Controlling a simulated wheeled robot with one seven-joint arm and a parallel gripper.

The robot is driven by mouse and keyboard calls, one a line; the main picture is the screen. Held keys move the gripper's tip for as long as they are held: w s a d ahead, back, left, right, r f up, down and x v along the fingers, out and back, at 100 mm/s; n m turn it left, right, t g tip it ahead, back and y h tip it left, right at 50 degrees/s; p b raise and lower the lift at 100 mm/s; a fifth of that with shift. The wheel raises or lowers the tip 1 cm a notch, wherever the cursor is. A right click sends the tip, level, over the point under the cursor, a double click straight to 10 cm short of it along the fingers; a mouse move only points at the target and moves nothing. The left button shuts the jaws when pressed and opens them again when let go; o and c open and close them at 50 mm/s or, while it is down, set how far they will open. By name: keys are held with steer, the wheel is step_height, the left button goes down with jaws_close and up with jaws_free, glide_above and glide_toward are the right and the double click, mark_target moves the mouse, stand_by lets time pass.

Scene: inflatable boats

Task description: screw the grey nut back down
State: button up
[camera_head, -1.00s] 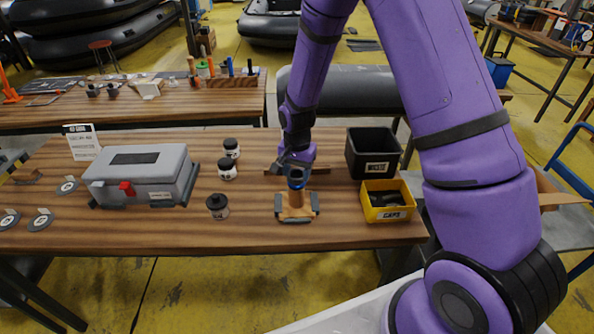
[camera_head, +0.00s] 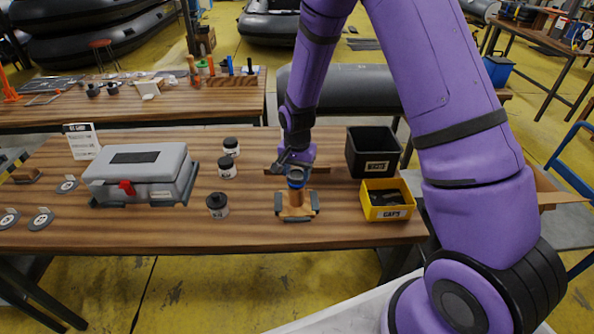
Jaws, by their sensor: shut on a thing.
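My gripper (camera_head: 296,180) points down over a small wooden stand (camera_head: 297,213) with grey feet, near the front edge of the workbench. An orange-brown post (camera_head: 296,198) rises from the stand. A blue ring (camera_head: 296,184) shows around the top of the post, right at my fingertips. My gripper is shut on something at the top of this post. I cannot make out a grey nut; the gripper hides that spot and the detail is very small.
On the bench (camera_head: 120,232) stand a grey case (camera_head: 140,172) with a red latch, several dark-lidded jars (camera_head: 217,205), a black bin (camera_head: 372,150) and a yellow box (camera_head: 387,200) marked CAPS. A flat wooden piece (camera_head: 325,169) lies behind my gripper.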

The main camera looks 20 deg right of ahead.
steer(key=m, duration=0.5)
steer(key=shift+d+m, duration=0.1)
steer(key=shift+m, duration=0.2)
steer(key=m, duration=0.5)
steer(key=shift+s+m, duration=0.2)
steer(key=shift+m, duration=0.2)
steer(key=m, duration=0.5)
steer(key=shift+s+m, duration=0.1)
steer(key=shift+m, duration=0.3)
